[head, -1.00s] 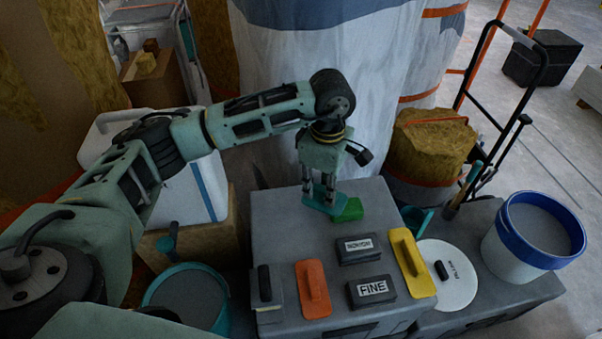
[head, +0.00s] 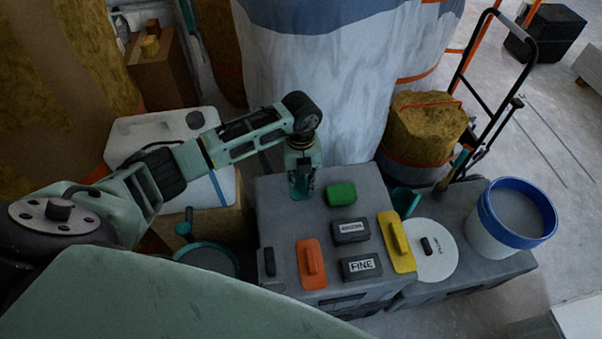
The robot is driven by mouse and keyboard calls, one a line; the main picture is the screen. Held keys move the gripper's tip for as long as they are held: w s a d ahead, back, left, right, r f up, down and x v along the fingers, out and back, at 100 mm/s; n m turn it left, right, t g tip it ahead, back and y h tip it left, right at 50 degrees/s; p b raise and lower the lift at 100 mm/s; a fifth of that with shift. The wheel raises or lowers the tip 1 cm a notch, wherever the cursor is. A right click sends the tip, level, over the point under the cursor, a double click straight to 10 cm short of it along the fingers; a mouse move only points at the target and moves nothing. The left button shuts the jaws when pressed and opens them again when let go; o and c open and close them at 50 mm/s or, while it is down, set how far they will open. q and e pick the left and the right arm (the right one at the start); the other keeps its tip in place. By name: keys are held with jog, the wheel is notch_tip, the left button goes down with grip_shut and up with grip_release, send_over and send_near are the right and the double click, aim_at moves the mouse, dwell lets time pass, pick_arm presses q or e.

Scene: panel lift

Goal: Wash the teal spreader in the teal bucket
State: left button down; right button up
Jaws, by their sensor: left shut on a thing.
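My left gripper (head: 301,186) is shut on the teal spreader (head: 301,195) above the far left part of the grey box top. The spreader shows only as a small teal edge below the fingers, and most of it is hidden. The teal bucket (head: 236,262) stands lower left of the gripper, beside the box. Its near side is hidden behind a pale green part of my own body. My right gripper is out of view.
The grey box (head: 275,225) carries a green block (head: 341,194), two dark labelled blocks, an orange float (head: 311,264), a yellow float (head: 397,242) and a dark-handled tool (head: 270,262). A white canister (head: 160,140) stands behind the bucket. A blue-rimmed white bucket (head: 490,232) stands right.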

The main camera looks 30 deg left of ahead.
pick_arm(q)
jog(key=shift+f+b, duration=2.9)
jog(key=shift+f, duration=0.65)
